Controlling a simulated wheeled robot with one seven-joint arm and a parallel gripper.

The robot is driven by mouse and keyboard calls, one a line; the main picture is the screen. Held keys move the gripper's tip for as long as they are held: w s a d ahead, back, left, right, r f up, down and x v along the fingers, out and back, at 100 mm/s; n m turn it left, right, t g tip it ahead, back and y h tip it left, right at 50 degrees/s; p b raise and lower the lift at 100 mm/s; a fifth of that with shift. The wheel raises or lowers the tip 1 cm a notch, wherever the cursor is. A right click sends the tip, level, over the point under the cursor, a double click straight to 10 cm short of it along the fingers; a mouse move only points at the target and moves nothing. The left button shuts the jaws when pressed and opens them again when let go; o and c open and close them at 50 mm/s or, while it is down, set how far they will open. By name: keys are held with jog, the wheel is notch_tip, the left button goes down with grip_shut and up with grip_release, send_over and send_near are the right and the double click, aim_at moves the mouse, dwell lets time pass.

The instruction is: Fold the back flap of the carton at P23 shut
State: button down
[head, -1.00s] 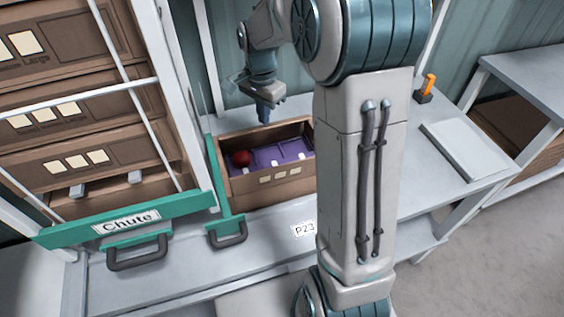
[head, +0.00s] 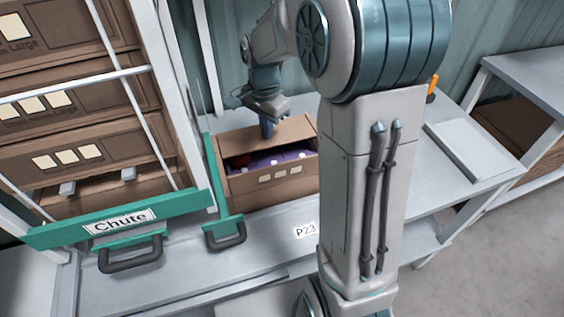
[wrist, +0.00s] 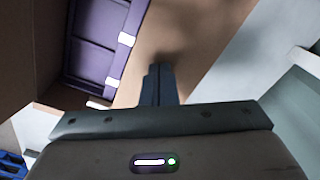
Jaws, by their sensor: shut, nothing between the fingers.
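The brown carton (head: 247,185) stands on the bench behind the P23 label (head: 306,230). Its back flap (head: 235,141) is tilted forward over the back of the opening. A purple tray (head: 290,155) and a bit of a red tomato (head: 238,160) show through the gap left at the front. My gripper (head: 268,130) is shut and empty, with its fingertips at the flap's upper face. In the wrist view the shut fingers (wrist: 159,85) reach the brown flap (wrist: 195,40), with the purple tray (wrist: 95,45) beside it. The carton's right end is partly hidden by my arm.
A green chute gate (head: 120,219) with dark handles stands left of the carton, and a green guide (head: 222,190) runs close along the carton's left side. Stacked cartons (head: 75,110) stand at left. A pale flat panel (head: 470,150) lies on the bench at right.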

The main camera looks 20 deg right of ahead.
notch_tip(320, 180, up, 8)
jog(key=p, duration=0.6)
dwell(0.6)
jog(key=s+r+n+t, duration=0.2)
jog(key=s+n, duration=0.9)
jog(key=s, duration=0.8)
jog(key=shift+s+r+n+t, duration=0.2)
jog(key=shift+r+n+t, duration=0.2)
jog(key=shift+r, duration=0.2)
